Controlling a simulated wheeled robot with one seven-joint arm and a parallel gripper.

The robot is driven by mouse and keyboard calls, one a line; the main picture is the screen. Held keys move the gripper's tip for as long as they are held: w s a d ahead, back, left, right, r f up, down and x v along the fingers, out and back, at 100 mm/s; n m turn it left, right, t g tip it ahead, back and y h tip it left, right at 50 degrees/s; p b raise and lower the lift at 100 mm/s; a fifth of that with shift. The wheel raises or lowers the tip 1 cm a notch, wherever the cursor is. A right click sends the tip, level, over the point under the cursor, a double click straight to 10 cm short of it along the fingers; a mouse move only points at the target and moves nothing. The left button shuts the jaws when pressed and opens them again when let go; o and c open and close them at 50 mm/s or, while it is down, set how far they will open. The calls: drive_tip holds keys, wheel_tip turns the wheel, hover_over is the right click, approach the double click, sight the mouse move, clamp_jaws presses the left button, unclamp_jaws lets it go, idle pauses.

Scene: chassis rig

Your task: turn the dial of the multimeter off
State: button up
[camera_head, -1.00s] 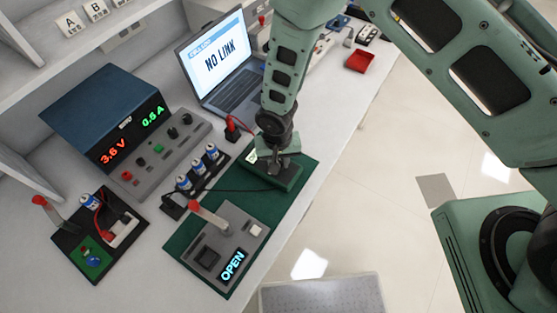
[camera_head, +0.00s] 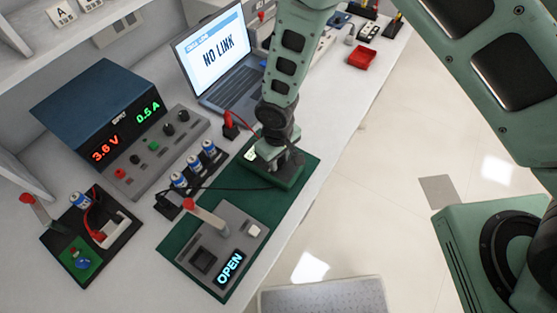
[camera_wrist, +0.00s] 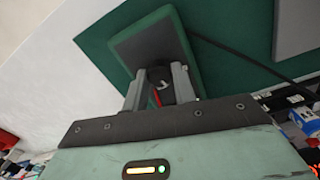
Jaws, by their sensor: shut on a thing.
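The multimeter (camera_head: 287,181) is a dark green box lying on a green mat on the bench. Its small lit screen (camera_head: 250,155) shows at its left end in the head view, too small to read. My gripper (camera_head: 280,161) points down over the multimeter. In the wrist view the multimeter body (camera_wrist: 150,42) lies beyond my two grey fingers (camera_wrist: 160,88). The fingers are closed on the dark round dial (camera_wrist: 160,76), with a bit of red showing between them. The dial's pointer setting is hidden.
A grey box reading OPEN (camera_head: 230,267) with a red-tipped lever stands on the same mat (camera_head: 180,262). A black cable (camera_head: 222,189) runs beside the multimeter. A power supply (camera_head: 95,110), batteries (camera_head: 194,163), a laptop (camera_head: 222,55) and a red tray (camera_head: 362,57) stand around.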

sight(279, 162)
drive_tip(key=n+b, duration=0.1)
drive_tip(key=n, duration=0.4)
drive_tip(key=shift+n+b, duration=0.3)
drive_tip(key=n, duration=0.5)
drive_tip(key=shift+b, duration=0.3)
drive_tip(key=o, duration=1)
drive_tip(key=shift+r, duration=0.1)
wheel_tip(279, 162, up, 17)
drive_tip(key=shift+s+r+b, duration=0.15)
drive_tip(key=shift+b, duration=0.25)
